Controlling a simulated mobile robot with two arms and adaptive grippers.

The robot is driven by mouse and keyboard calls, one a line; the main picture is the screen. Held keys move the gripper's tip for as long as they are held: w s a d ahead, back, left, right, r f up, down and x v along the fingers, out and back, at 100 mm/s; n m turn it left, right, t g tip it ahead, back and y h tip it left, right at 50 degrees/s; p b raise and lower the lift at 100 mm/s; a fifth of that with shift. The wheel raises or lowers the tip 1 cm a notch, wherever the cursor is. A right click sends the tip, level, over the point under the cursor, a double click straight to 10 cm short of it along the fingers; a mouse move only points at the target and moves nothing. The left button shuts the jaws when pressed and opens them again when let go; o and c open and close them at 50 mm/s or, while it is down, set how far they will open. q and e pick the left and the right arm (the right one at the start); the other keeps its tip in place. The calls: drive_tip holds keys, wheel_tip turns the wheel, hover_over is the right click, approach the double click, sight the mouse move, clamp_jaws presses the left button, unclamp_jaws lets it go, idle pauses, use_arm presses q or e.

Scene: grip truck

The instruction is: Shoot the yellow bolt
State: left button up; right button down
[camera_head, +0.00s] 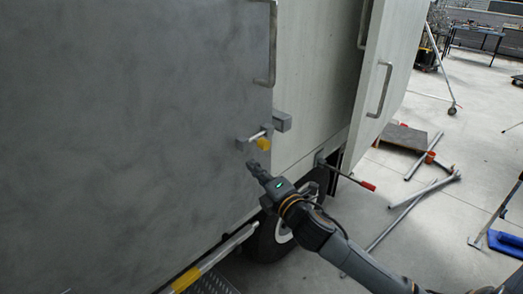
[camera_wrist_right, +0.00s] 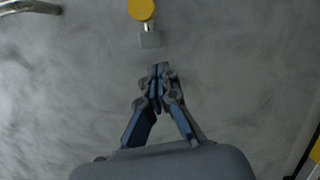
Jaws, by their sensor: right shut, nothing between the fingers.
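The yellow bolt knob (camera_head: 263,143) sits on a small metal latch at the right edge of the truck's grey door (camera_head: 150,120). A metal bar runs from a grey block on the door towards a second grey block (camera_head: 282,121) at the door's edge. The yellow knob also shows at the top of the right wrist view (camera_wrist_right: 141,9), with a grey block below it. My right gripper (camera_head: 251,165) is just below and slightly left of the knob, apart from it. Its fingers (camera_wrist_right: 158,70) are closed together and empty. My left gripper is not seen.
A metal handle (camera_head: 272,45) is above the latch. A pale door (camera_head: 385,75) with its own handle stands open at right. A wheel (camera_head: 270,238) and a red-tipped lever (camera_head: 350,178) are below. Pipes (camera_head: 412,200) lie on the floor at right.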

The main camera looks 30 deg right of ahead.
sight(265, 140)
use_arm(q)
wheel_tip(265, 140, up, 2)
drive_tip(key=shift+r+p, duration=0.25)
drive_tip(key=shift+p, duration=0.7)
use_arm(e)
drive_tip(key=w+d, duration=0.1)
drive_tip(key=w+d+r, duration=0.1)
drive_tip(key=w+d, duration=0.1)
drive_tip(key=shift+w+d, duration=0.15)
drive_tip(key=shift+d, duration=0.15)
drive_tip(key=shift+d, duration=0.1)
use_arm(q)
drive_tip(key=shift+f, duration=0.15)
use_arm(e)
drive_tip(key=d, duration=0.2)
drive_tip(key=w+d, duration=0.1)
drive_tip(key=d, duration=0.2)
drive_tip(key=shift+w+d, duration=0.3)
drive_tip(key=shift+w, duration=0.1)
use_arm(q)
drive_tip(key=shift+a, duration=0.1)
